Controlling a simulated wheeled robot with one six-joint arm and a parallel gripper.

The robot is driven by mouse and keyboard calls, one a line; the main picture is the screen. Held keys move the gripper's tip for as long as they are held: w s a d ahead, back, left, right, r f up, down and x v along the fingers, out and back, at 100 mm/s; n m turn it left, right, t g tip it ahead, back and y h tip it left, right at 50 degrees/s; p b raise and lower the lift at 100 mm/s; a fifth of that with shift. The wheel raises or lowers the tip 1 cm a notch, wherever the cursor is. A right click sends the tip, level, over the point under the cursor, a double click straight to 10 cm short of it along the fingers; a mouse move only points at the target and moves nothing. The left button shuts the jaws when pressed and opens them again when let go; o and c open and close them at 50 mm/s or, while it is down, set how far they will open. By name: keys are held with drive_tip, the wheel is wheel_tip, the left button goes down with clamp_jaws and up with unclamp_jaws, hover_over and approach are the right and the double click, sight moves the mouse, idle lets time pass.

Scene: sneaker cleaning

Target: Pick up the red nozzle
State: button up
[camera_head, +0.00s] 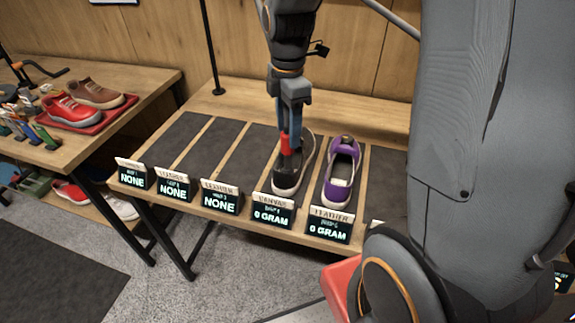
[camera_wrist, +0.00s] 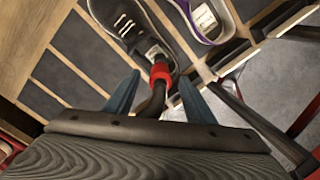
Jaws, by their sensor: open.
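The red nozzle (camera_head: 285,143) has a red collar and a dark body. In the head view it shows just below my gripper (camera_head: 291,122), over the dark shoe (camera_head: 303,162). In the wrist view its red collar (camera_wrist: 160,73) lies between the two blue fingertips of my gripper (camera_wrist: 159,80), with a dark curved part running back toward the palm. My fingers are apart, with a gap on both sides of the nozzle. Whether the nozzle touches the shoe below I cannot tell.
A purple shoe (camera_head: 341,168) stands on the pad to the right of the dark shoe. Small label displays (camera_head: 273,212) line the table's front edge. Empty dark pads (camera_head: 205,160) lie to the left. A side table holds a red tray (camera_head: 85,119) with shoes.

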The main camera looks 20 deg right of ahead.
sight(286, 150)
drive_tip(key=shift+a+f+p, duration=0.1)
drive_tip(key=shift+f+p, duration=0.6)
drive_tip(key=shift+f, duration=1.35)
drive_tip(key=shift+c, duration=0.5)
clamp_jaws()
